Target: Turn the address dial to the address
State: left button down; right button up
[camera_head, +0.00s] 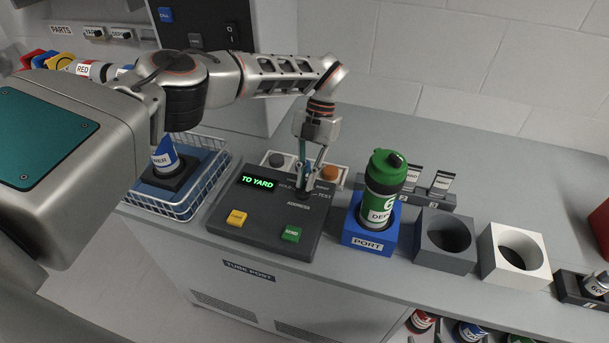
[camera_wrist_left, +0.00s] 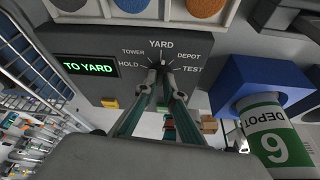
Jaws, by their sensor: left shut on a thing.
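The dark control panel (camera_head: 250,222) has a lit green display (camera_head: 257,183) reading "TO YARD". It carries the address dial (camera_wrist_left: 163,62), ringed by the labels HOLD, TOWER, YARD, DEPOT and TEST in the left wrist view. YARD is at the top of the ring, straight above the dial, in line with a small pale mark there. My left gripper (camera_head: 306,190) reaches down from above and is shut on the dial. Its fingers also show in the left wrist view (camera_wrist_left: 162,84) and partly hide the dial. My right gripper is not in view.
A green-lidded carrier (camera_head: 385,185) marked DEPOT stands in the blue PORT block (camera_head: 368,235), right of the panel. Grey (camera_head: 428,258) and white (camera_head: 500,270) holders stand further right. A wire basket (camera_head: 205,190) is at left. Yellow (camera_head: 236,217) and green (camera_head: 292,233) buttons sit at the panel's front.

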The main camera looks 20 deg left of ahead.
pick_arm(q)
jog(key=m, duration=0.1)
jog(key=m+y, duration=0.1)
jog(key=m, duration=0.1)
jog(key=m+t, duration=0.1)
jog(key=shift+s+d+m+y, duration=0.15)
jog(key=shift+d+m+y, duration=0.2)
jog(key=shift+m+y, duration=0.05)
dwell(0.4)
jog(key=c, duration=2.1)
grip_release()
jog(key=shift+c, duration=0.2)
jog(key=v, duration=1.2)
